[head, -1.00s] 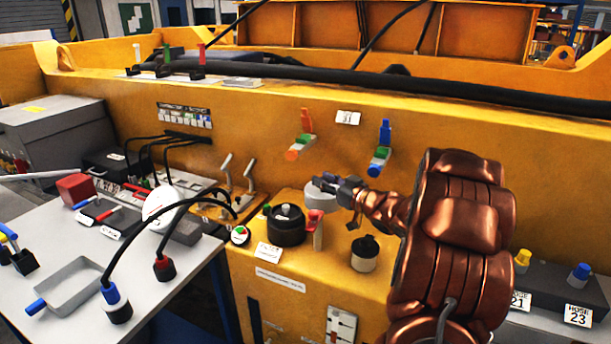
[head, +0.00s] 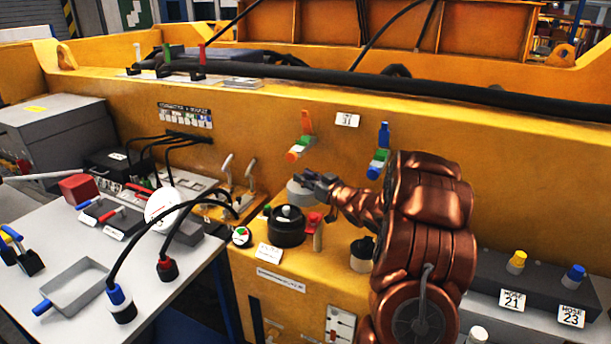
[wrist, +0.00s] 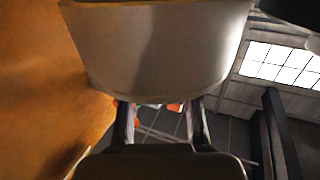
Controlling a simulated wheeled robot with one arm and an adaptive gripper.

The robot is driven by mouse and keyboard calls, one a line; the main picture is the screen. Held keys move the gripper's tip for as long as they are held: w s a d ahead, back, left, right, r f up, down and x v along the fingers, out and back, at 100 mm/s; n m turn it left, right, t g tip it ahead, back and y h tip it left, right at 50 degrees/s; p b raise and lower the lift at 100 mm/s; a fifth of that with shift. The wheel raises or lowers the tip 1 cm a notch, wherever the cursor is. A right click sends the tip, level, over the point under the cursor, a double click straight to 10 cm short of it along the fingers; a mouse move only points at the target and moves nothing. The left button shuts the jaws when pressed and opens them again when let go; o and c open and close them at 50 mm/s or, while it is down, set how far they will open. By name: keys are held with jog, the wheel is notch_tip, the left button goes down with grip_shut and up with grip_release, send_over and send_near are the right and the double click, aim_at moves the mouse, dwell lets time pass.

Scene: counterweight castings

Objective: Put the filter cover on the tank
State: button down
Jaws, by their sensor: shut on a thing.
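The filter cover looks like a pale grey round piece (head: 297,196) in the head view. It stands at the back of the yellow tank top (head: 330,236), partly hidden by my gripper (head: 316,182). In the wrist view the pale curved wall of the cover (wrist: 160,50) fills the upper middle, right at my gripper fingers (wrist: 161,118). My gripper is shut on the cover. Whether the cover's underside touches the tank top cannot be told. A black round lidded part (head: 287,228) sits on the tank in front of the cover.
A red-handled valve (head: 316,228) and a black-topped pale cylinder (head: 363,252) stand close on the tank. Orange (head: 299,148) and blue (head: 379,160) couplings stick out from the yellow wall behind. Two levers (head: 238,172) stand left.

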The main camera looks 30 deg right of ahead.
jog(key=shift+f+b, duration=0.3)
jog(key=shift+f, duration=0.25)
jog(key=c, duration=0.8)
grip_release()
jog(key=shift+c, duration=0.2)
jog(key=shift+r, duration=0.35)
jog(key=s+d+b, duration=0.1)
jog(key=s, duration=0.6)
jog(key=shift+s+r+b, duration=0.25)
jog(key=shift+b, duration=0.05)
